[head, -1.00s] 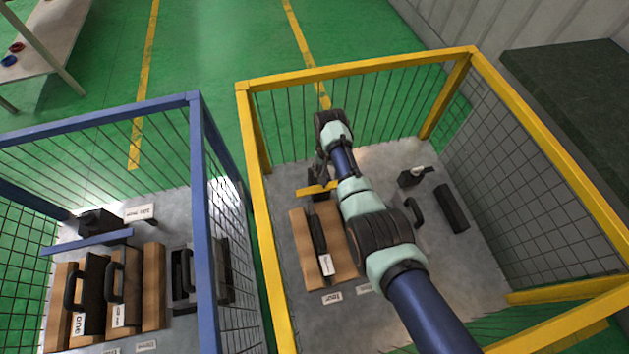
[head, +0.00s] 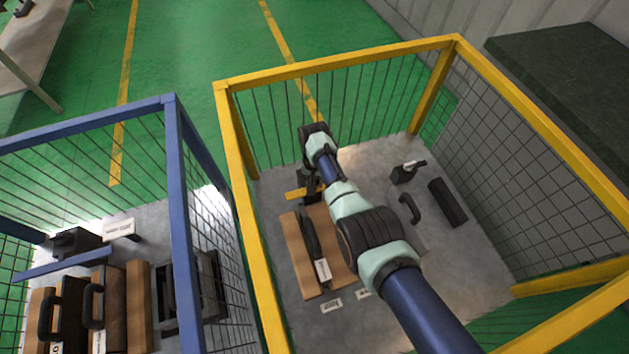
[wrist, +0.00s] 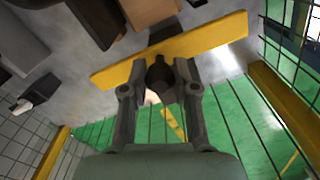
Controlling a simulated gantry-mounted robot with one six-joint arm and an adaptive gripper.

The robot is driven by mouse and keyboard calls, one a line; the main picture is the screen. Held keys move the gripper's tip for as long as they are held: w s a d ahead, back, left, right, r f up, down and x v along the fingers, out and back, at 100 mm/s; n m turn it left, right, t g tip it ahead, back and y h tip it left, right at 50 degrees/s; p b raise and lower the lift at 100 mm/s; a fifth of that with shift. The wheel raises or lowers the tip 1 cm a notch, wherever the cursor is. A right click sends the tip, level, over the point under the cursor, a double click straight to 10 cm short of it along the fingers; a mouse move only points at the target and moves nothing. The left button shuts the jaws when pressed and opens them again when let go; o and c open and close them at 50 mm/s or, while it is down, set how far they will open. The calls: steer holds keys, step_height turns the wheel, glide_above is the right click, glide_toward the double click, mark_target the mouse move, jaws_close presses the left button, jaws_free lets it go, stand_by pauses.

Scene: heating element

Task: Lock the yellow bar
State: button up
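The yellow bar (head: 294,194) lies at the far end of the wooden blocks in the yellow-framed cage. In the wrist view the yellow bar (wrist: 215,40) runs at a slant, its right end higher in the picture. My gripper (wrist: 160,66) has its two fingers apart, with the tips at the near edge of the bar. A dark round knob (wrist: 160,82) sits between the fingers; I cannot tell if they touch it. In the head view my gripper (head: 310,187) is partly hidden by my arm.
Wooden blocks with a dark handle (head: 310,238) lie nearer than the bar. A black block (head: 447,203) and a small black device with a white lever (head: 405,173) are at the right. The yellow frame (head: 340,62) encloses this space. A blue-framed cage (head: 180,230) stands left.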

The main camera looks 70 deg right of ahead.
jaws_close()
steer(key=shift+s+a+r+p, duration=0.1)
steer(key=shift+r+p, duration=0.1)
steer(key=shift+p, duration=0.3)
steer(key=s+a+p, duration=0.1)
steer(key=p, duration=0.2)
steer(key=s+a+p, duration=0.1)
steer(key=a+p, duration=0.1)
steer(key=p, duration=0.1)
steer(key=shift+s+a+f+p, duration=0.1)
steer(key=shift+s+f+p, duration=0.05)
steer(key=shift+s+p, duration=0.25)
steer(key=o, duration=0.8)
jaws_free()
steer(key=shift+s+a, duration=0.2)
steer(key=shift+d, duration=0.1)
